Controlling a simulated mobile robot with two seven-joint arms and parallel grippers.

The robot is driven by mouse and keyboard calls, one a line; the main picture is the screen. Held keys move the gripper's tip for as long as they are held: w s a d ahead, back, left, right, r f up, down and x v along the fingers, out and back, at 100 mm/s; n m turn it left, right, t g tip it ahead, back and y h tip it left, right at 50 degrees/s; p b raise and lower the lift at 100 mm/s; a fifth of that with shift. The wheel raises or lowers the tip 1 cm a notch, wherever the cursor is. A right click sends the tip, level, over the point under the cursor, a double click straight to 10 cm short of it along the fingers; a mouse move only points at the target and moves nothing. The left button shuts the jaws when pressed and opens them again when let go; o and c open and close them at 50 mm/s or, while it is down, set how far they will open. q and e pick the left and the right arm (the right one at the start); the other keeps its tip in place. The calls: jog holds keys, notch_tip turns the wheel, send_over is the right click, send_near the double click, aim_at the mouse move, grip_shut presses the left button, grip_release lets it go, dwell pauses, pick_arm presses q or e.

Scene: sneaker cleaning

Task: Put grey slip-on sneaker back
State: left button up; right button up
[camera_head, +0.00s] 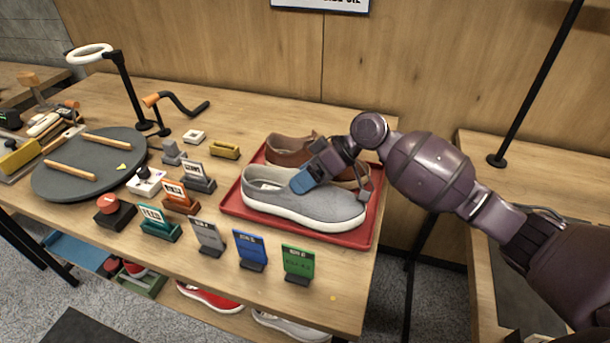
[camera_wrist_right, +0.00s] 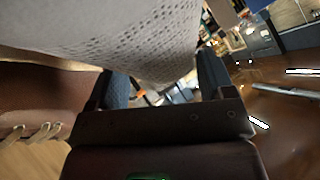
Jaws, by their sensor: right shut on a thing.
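The grey slip-on sneaker (camera_head: 318,208) has a white sole and is at the front of a red tray (camera_head: 262,226). My right gripper (camera_head: 308,180) is shut on the sneaker at its upper side, from behind. In the right wrist view the grey perforated upper (camera_wrist_right: 120,30) fills the top, between the two dark fingers (camera_wrist_right: 160,85). I cannot tell whether the sole touches the tray. A brown shoe (camera_head: 290,150) is behind the grey one in the tray, partly hidden by my gripper; its laces show in the wrist view. My left gripper is not in view.
Several small coloured signs (camera_head: 250,248) stand in front and left of the tray. A dark round board (camera_head: 90,165) with wooden sticks and a ring lamp (camera_head: 90,54) are farther left. More shoes (camera_head: 210,297) are on a lower shelf. A second table (camera_head: 545,165) is at right.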

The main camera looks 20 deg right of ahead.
jog(key=shift+f, duration=0.55)
jog(key=o, duration=1.5)
jog(key=shift+d, duration=0.1)
